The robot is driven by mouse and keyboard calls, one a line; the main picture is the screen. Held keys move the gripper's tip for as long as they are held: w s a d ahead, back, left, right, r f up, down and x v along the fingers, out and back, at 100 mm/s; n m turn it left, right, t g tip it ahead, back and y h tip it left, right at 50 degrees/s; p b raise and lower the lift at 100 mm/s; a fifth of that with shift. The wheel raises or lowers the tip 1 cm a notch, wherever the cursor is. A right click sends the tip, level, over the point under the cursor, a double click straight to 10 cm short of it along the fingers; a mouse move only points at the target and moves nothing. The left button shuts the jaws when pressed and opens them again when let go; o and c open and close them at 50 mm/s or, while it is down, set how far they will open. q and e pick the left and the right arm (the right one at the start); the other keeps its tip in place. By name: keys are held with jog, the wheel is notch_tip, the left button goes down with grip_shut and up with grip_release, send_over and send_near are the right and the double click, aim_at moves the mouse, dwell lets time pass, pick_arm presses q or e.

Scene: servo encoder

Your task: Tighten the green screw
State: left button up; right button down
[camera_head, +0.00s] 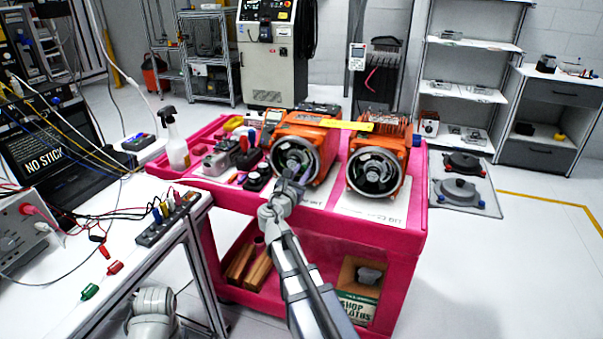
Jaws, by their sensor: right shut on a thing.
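Two orange servo motors stand side by side on a pink cart, the left one (308,137) and the right one (376,158). Each has a round open end with dark encoder parts facing me. My right gripper (287,183) is at the lower front of the left motor's open end. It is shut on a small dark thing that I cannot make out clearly. The gripper hides part of that motor's lower edge. I cannot make out a green screw at this size. My left gripper is not in view.
The pink cart (404,238) carries tools left of the motors and a spray bottle (174,140). A left bench (62,262) holds wires, a green connector (90,291) and red ones. White sheets lie under the motors.

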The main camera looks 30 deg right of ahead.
jog(key=shift+m, duration=0.3)
jog(key=m, duration=0.4)
jog(key=shift+m, duration=0.3)
jog(key=m, duration=0.5)
jog(key=shift+m, duration=0.3)
jog(key=m, duration=0.5)
jog(key=shift+f, duration=0.1)
jog(key=m, duration=0.6)
jog(key=shift+s, duration=0.1)
jog(key=shift+f, duration=0.1)
jog(key=c, duration=0.7)
grip_release()
